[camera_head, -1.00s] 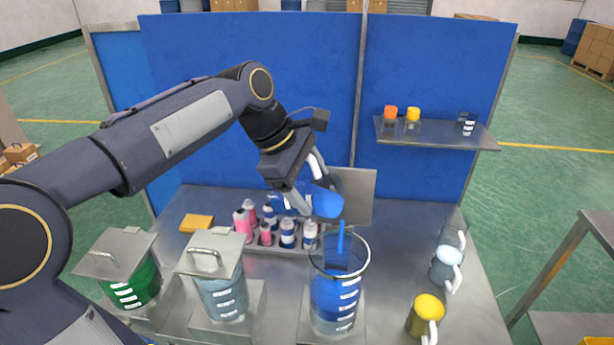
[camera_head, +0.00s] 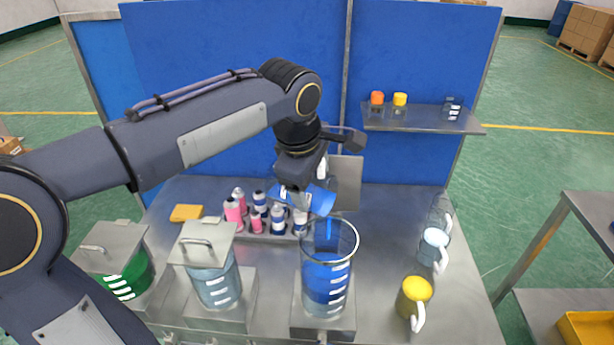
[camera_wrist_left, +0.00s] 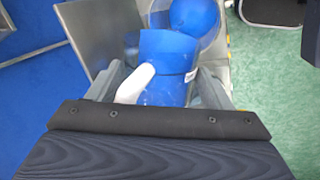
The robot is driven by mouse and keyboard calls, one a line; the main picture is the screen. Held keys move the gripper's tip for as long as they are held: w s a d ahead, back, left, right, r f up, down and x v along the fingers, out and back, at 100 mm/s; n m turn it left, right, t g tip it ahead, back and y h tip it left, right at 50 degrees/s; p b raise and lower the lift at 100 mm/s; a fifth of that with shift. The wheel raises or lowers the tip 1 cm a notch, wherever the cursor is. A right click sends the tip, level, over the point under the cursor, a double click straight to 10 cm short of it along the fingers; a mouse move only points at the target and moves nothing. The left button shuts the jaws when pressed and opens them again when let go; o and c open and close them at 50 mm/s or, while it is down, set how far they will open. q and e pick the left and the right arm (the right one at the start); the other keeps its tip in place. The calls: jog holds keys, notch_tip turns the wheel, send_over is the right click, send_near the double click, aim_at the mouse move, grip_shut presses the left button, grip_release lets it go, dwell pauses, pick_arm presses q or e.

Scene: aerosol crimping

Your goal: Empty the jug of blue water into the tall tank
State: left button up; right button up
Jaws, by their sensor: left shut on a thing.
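My left gripper (camera_head: 308,188) is shut on the handle of the clear jug (camera_head: 322,201), which holds blue water. The jug is tilted over the tall tank (camera_head: 327,285), and a blue stream (camera_head: 329,229) runs from it into the tank. The tank is a clear cylinder on a metal stand, with white marks and blue water inside. In the left wrist view the jug (camera_wrist_left: 170,65) shows with its white handle (camera_wrist_left: 136,82) between the fingers. The tank (camera_wrist_left: 208,40) is partly behind it. My right gripper is not in view.
Lidded green (camera_head: 126,280) and pale blue (camera_head: 215,285) tanks stand at the left. A rack (camera_head: 258,236) of pink and blue bottles sits behind. Several jugs, one yellow (camera_head: 414,297), stand at the right. A small shelf (camera_head: 425,119) is on the blue panel.

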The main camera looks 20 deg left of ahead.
pick_arm(q)
jog(key=shift+s+d+r+y, duration=0.1)
jog(key=shift+d+r+y, duration=0.05)
jog(key=shift+d+y, duration=0.85)
dwell(1.7)
